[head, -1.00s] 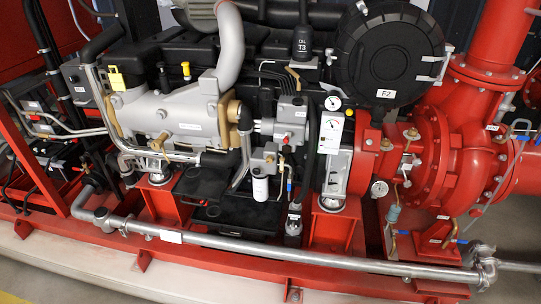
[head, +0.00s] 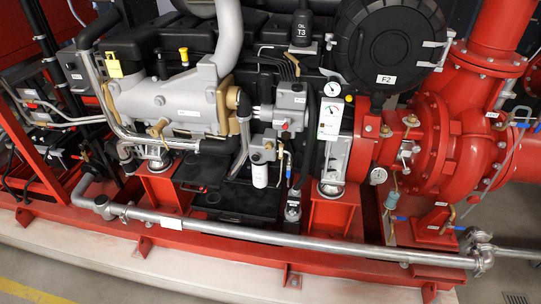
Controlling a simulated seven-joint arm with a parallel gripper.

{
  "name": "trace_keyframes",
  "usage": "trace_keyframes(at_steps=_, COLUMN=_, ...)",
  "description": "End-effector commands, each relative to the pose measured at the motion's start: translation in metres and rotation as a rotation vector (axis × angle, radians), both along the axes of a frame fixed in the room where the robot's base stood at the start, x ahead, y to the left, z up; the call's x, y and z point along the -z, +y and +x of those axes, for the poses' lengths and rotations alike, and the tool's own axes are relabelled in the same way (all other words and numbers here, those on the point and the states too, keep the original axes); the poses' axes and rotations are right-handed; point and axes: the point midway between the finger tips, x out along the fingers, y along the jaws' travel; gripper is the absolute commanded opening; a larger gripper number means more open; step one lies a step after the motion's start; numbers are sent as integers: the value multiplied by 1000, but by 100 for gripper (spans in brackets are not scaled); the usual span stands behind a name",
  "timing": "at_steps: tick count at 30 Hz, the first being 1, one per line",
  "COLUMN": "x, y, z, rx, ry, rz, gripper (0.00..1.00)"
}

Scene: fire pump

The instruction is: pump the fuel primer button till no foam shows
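My gripper is not in view in the head view. A white fuel filter canister (head: 259,174) hangs upright at the middle of the engine, below a small grey filter head (head: 263,149). A grey box-shaped unit (head: 290,108) sits just above and to the right, with a small reddish round part (head: 285,127) on its lower face. I cannot tell for certain which small part is the fuel primer button. No foam can be made out at this size.
A white panel with a gauge (head: 330,118) stands right of the filter. The red pump housing (head: 425,150) fills the right. A long silver pipe (head: 300,240) runs low across the front, above the red base frame. Pale floor (head: 120,285) is clear in front.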

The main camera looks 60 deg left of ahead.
Motion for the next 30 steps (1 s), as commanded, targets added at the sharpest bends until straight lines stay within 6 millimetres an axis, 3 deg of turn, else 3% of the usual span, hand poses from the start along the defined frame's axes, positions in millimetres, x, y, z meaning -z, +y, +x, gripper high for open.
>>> trace_keyframes(at_steps=6, x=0, y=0, z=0, rx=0, ry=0, rz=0, gripper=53)
trace_keyframes(at_steps=23, x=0, y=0, z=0, rx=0, ry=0, rz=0, gripper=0)
trace_keyframes(at_steps=30, x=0, y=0, z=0, rx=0, ry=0, rz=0, gripper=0)
